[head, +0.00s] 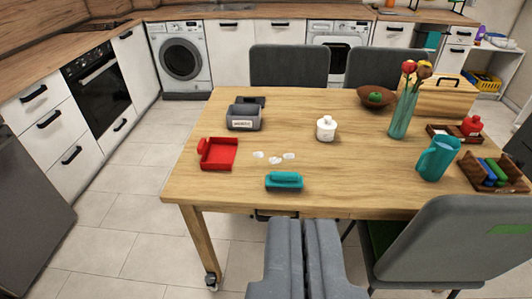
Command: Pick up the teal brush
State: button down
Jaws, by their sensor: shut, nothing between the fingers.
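The teal brush (284,181) lies on the wooden table (350,193) close to its front edge, left of the table's middle. My gripper (302,222) is at the bottom centre of the view, in front of the table edge, with its grey fingers together and nothing between them. It is apart from the brush, which shows just beyond and slightly left of the fingertips. Nothing covers the brush.
Small white pieces (274,158) lie behind the brush. A red dustpan-like tray (218,153) is to the left. A white jar (326,128), a teal pitcher (438,158) and a glass vase (404,112) stand further right. A grey chair (440,240) blocks the front right.

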aim_at(277, 181)
jog(key=z, duration=0.05)
jog(key=i, duration=1.3)
jog(key=u, duration=0.6)
